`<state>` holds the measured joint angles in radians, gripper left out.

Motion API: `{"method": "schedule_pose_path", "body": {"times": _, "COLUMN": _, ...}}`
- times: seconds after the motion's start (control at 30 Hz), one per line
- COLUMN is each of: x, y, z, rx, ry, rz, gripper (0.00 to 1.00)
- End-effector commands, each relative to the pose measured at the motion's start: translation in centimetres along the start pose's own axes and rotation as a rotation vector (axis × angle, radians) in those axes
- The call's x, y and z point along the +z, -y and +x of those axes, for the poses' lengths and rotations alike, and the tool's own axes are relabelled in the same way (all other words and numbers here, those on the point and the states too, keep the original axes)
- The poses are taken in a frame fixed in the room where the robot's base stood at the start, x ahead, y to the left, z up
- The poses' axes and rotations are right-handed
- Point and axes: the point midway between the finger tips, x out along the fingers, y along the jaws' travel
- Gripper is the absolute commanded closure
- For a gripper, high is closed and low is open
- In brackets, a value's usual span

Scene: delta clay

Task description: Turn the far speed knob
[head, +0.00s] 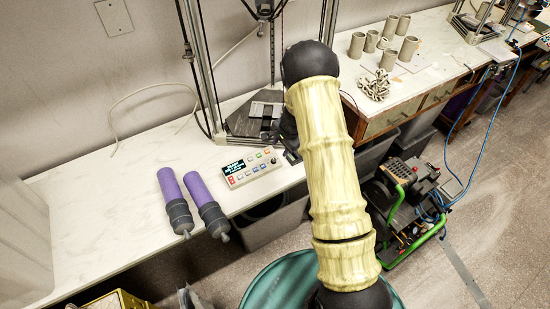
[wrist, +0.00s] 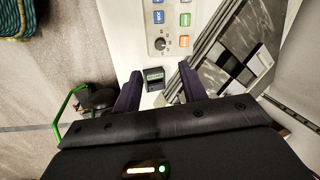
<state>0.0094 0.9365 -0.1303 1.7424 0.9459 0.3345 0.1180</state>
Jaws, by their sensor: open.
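The white control panel (head: 250,168) lies on the white bench, with a lit screen at its left and coloured buttons. In the wrist view the panel (wrist: 143,45) shows blue, green and orange buttons and one dark round knob (wrist: 160,44) with a dial around it. My gripper (wrist: 158,84) is open, its two dark purple fingers apart over the panel's end. The knob is just beyond the fingertips, not between them. A small black block (wrist: 154,77) shows between the fingers. In the head view my arm hides most of the gripper. Which speed knob this is, I cannot tell.
Two purple-and-black cylinders (head: 188,198) lie left of the panel. A metal frame machine (head: 255,115) stands behind it. Clay cups (head: 388,60) stand on the right bench. A green-framed compressor (head: 405,190) is on the floor. Bench left of the cylinders is clear.

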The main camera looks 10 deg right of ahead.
Motion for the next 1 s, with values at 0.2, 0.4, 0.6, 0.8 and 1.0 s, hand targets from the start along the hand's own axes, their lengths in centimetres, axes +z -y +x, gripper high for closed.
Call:
{"method": "schedule_pose_path", "body": {"times": 0.2, "x": 0.0, "y": 0.0, "z": 3.5, "rx": 0.001, "ry": 0.001, "rz": 0.0, "gripper": 0.58}}
{"method": "schedule_pose_path", "body": {"times": 0.4, "x": 0.0, "y": 0.0, "z": 6.5, "rx": 0.002, "ry": 0.001, "rz": 0.0, "gripper": 0.58}}
{"method": "schedule_pose_path", "body": {"times": 0.6, "x": 0.0, "y": 0.0, "z": 9.2, "rx": 0.001, "ry": 0.0, "rz": -0.001, "gripper": 0.58}}
{"method": "schedule_pose_path", "body": {"times": 0.8, "x": 0.0, "y": 0.1, "z": 10.8, "rx": -0.001, "ry": 0.0, "rz": 0.0, "gripper": 0.58}}
{"method": "schedule_pose_path", "body": {"times": 1.0, "x": 0.0, "y": 0.1, "z": 11.0, "rx": -0.001, "ry": 0.0, "rz": 0.0, "gripper": 0.58}}
